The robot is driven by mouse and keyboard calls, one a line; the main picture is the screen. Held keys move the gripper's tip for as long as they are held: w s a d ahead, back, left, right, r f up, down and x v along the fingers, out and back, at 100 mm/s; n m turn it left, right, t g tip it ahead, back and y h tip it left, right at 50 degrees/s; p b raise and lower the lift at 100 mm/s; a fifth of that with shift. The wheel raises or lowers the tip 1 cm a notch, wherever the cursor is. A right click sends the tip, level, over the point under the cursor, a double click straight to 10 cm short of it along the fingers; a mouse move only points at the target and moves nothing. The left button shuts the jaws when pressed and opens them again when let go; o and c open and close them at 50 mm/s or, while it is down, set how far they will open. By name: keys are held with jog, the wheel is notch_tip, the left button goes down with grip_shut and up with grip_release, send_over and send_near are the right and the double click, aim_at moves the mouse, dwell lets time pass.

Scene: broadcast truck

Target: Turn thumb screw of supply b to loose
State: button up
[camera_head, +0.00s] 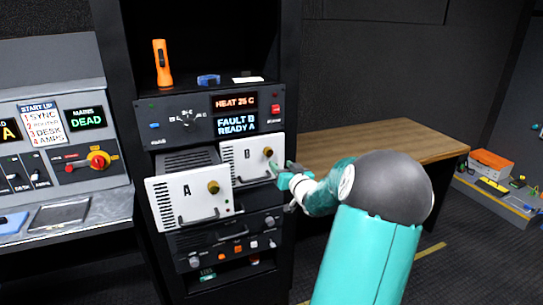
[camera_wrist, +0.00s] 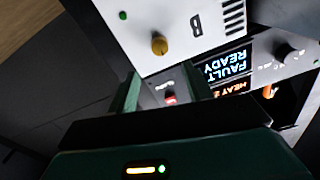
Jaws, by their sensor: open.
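Supply B (camera_head: 235,169) is a white-fronted unit in the rack, to the right of and behind supply A. Its brass thumb screw (camera_head: 267,152) is on the right part of its front. The wrist view shows the white panel of supply B (camera_wrist: 125,18) upside down, with the thumb screw (camera_wrist: 159,45) ahead of the fingers. My gripper (camera_head: 283,171) is open and empty, just right of supply B's front. In the wrist view its two fingers (camera_wrist: 163,88) stand apart, with the screw beyond their tips. I see no contact with the screw; its tightness cannot be told.
Supply A (camera_head: 190,212), with its own brass knob, sticks out further from the rack at left. An orange torch (camera_head: 161,62) stands on top. A wooden desk (camera_head: 400,146) lies to the right.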

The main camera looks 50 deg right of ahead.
aim_at(270, 153)
jog(key=x, duration=0.8)
jog(key=shift+w+d+f, duration=0.1)
jog(key=shift+w, duration=0.25)
jog(key=shift+c, duration=0.2)
jog(key=c, duration=0.9)
